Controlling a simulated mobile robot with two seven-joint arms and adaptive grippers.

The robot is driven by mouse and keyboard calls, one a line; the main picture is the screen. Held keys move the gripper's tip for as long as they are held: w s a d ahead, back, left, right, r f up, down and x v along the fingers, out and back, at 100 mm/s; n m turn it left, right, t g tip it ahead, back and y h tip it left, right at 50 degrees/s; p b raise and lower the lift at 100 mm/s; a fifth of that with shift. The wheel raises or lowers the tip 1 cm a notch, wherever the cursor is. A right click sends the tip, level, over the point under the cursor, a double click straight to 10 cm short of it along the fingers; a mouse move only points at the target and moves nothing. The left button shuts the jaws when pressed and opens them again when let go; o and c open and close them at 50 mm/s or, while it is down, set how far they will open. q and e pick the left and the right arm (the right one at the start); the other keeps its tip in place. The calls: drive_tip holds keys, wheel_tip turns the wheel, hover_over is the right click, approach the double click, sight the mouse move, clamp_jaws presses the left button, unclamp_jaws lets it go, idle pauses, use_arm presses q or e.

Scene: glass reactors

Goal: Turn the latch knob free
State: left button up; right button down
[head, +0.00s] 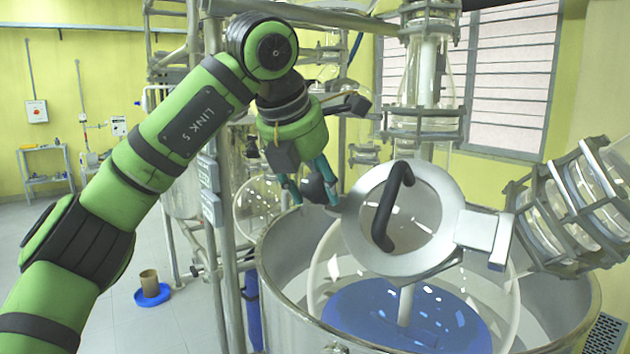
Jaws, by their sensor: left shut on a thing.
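My left gripper (316,192) reaches down from the upper left, its fingertips at the left edge of the round metal hatch cover (357,222). It is shut on the latch knob, which is mostly hidden behind the dark fingers, so I cannot tell how far it is turned. The hatch cover has a black curved handle (384,205) and a pale hinge block (481,233) on its right side. The cover sits on the glass reactor vessel and looks closed. My right gripper is not in view.
A wide metal vessel (279,268) surrounds the glass, with blue liquid (405,312) inside. A clamped glass fitting (575,207) juts out at right, and a glass column (428,75) rises behind. Metal frame posts (220,240) stand left of the vessel.

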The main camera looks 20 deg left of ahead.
use_arm(q)
drive_tip(key=shift+s+f+n, duration=0.1)
drive_tip(key=shift+f+n, duration=0.3)
drive_tip(key=shift+n, duration=0.2)
drive_tip(key=o, duration=1.1)
drive_tip(key=shift+r, duration=0.15)
drive_tip(key=shift+r, duration=0.25)
drive_tip(key=v, duration=1.1)
drive_tip(key=shift+s+a+r, duration=0.15)
drive_tip(key=shift+r, duration=0.05)
